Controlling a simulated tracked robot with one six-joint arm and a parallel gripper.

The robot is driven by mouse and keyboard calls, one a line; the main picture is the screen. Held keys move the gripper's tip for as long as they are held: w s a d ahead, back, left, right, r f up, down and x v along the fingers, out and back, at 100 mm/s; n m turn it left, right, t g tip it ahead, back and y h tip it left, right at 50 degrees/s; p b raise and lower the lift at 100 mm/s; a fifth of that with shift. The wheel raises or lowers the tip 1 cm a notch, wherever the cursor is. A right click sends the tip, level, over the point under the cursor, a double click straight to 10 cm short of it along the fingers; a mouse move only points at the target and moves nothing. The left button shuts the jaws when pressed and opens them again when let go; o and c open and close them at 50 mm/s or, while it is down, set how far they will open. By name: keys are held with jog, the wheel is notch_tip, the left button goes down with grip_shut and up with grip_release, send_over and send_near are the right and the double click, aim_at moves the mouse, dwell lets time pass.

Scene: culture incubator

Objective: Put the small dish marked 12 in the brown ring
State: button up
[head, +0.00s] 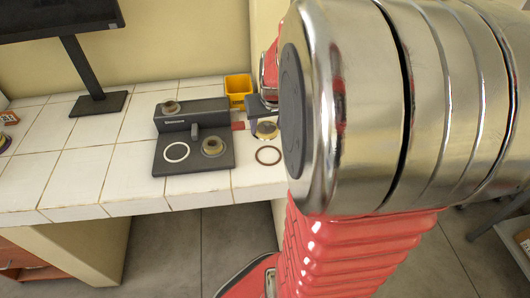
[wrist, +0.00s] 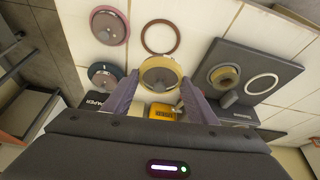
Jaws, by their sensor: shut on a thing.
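My gripper (wrist: 160,80) is shut on a small round dish (wrist: 160,72) with a pale yellow rim and a greyish inside. The dish sits between the two fingers, and no number on it can be read. In the head view the held dish (head: 266,130) shows beside my arm, which partly hides my gripper. The brown ring (wrist: 161,37) lies flat and empty on the white tiled top, just beyond the dish in the wrist view. In the head view the ring (head: 268,155) lies in front of the dish, near the counter's front edge. The dish's height above the tiles is unclear.
A dark grey stand (head: 195,165) beside the brown ring bears a white ring (head: 176,152) and a yellow-rimmed round piece (head: 213,146). A yellow bin (head: 238,88) stands behind. Two round dishes, one reddish (wrist: 110,27) and one teal-rimmed (wrist: 104,75), lie left in the wrist view.

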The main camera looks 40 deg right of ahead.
jog(key=shift+s+d, duration=0.1)
jog(key=shift+d, duration=0.05)
jog(key=shift+f, duration=0.25)
notch_tip(320, 180, down, 6)
jog(key=shift+d+r, duration=0.1)
jog(key=shift+f, duration=1.85)
jog(key=shift+f, duration=0.15)
jog(key=o, duration=1)
jog(key=shift+s+f, duration=0.1)
jog(key=shift+o, duration=0.4)
jog(key=shift+r, duration=0.4)
jog(key=v, duration=1.1)
jog(key=shift+s+a+r, duration=0.2)
jog(key=shift+r, duration=0.1)
